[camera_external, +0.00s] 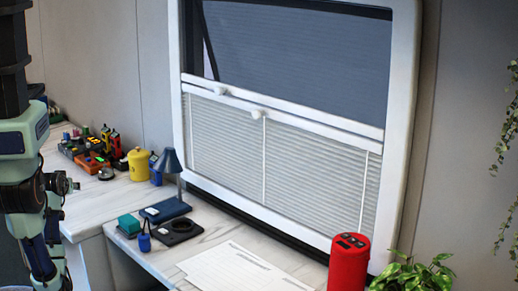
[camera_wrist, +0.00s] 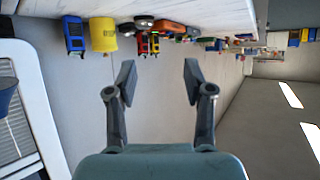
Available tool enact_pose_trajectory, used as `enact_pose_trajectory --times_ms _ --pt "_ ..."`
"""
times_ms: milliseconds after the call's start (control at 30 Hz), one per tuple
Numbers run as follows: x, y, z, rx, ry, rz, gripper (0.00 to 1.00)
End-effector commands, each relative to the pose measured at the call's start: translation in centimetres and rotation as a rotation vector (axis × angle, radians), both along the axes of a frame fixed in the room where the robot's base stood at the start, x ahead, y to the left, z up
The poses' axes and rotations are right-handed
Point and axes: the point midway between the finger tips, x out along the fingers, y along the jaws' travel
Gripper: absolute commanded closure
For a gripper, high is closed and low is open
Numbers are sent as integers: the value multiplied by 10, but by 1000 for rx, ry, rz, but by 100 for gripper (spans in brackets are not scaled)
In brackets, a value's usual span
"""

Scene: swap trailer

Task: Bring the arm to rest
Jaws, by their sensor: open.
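My gripper (camera_wrist: 159,82) is open in the wrist view, its two fingers spread apart with nothing between them. The wrist view looks upside down, with the counter along its top edge and bare wall behind the fingers. In the external view my arm stands folded at the left edge, in front of the counter. I cannot clearly make out the fingers there.
A long white counter (camera_external: 222,231) runs under the window (camera_external: 290,50). On it are a yellow canister (camera_external: 138,164), a dark blue lamp (camera_external: 170,162), a red cylinder (camera_external: 348,263), paper sheets (camera_external: 245,268) and several colourful tools. A plant (camera_external: 415,275) is at the lower right.

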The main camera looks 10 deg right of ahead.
Motion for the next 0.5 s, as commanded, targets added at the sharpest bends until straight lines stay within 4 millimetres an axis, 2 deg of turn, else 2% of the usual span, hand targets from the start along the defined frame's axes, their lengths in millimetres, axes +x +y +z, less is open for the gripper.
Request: enact_pose_trajectory --times_ms 33,200,333,400,500 --pt "3 -7 56 -2 -17 -17 48" --pt "3 -9 127 -2 -17 -22 48" --pt "4 -9 166 -2 -17 -25 48" --pt "4 -10 176 -2 -17 -26 48" --pt "4 -10 180 -2 -18 -27 48"
